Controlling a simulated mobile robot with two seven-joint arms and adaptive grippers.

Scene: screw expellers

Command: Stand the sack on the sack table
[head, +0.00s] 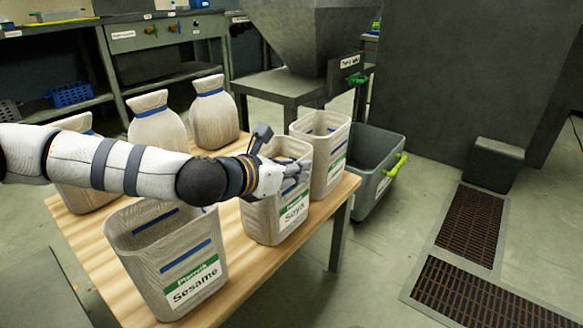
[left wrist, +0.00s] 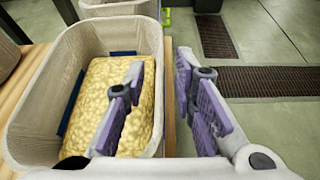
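An open sack labelled Soya (head: 290,212) stands upright on the wooden table (head: 240,262). My left gripper (head: 296,172) is at this sack's rim. In the left wrist view, the open sack (left wrist: 35,105) holds yellow beans. There the left gripper's fingers (left wrist: 162,100) are spread, one over the beans and one outside the right wall. The wall lies between them, and I cannot tell whether either finger touches it. An open sack labelled Sesame (head: 170,270) and another open sack (head: 328,150) stand on the same table. My right gripper is not in view.
Tied sacks (head: 215,120) stand along the table's far side; my left arm partly hides one. A grey bin (head: 375,185) with a green handle stands beyond the table. A hopper (head: 312,40) on a stand is behind. Floor grates (head: 470,228) lie in the open floor at right.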

